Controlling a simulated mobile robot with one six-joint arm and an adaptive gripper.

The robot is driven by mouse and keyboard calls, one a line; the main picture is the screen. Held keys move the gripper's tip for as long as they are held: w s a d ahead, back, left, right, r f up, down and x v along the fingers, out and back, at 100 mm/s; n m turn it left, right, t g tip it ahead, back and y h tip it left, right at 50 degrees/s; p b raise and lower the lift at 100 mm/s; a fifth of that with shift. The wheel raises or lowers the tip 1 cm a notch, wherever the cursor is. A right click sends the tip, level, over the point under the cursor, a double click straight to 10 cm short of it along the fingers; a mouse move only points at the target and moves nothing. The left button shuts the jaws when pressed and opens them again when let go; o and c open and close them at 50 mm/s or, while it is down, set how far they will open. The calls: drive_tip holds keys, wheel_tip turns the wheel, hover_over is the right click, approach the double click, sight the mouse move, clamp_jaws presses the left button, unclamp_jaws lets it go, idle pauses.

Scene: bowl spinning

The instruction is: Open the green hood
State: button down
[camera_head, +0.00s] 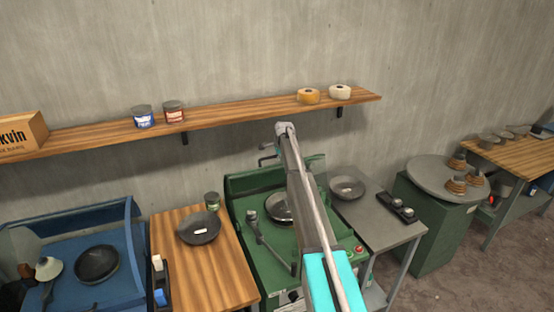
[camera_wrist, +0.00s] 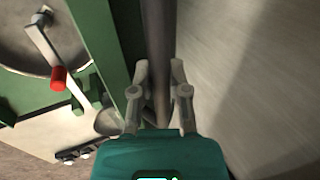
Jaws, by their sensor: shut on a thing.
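The green machine with its raised green hood edge (camera_head: 245,183) stands in the middle of the head view, with a round metal bowl or dish (camera_head: 279,208) inside. In the wrist view a green panel (camera_wrist: 108,45) runs along the left, beside a long dark bar (camera_wrist: 158,35). My gripper (camera_wrist: 160,88) has its fingers on both sides of this bar and is shut on it. The bar runs parallel to the green panel. In the head view my arm covers part of the machine, and I cannot make out the gripper's fingers clearly.
A wooden shelf (camera_head: 230,117) with tins and tape rolls spans the wall above the machine. A wooden table (camera_head: 185,260) with a dark bowl (camera_head: 199,228) stands left, a grey table (camera_head: 385,222) right. A red-tipped lever (camera_wrist: 58,78) shows near the green panel.

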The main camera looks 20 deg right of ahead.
idle(0.3)
drive_tip(key=c, duration=0.6)
unclamp_jaws()
drive_tip(key=shift+r, duration=0.1)
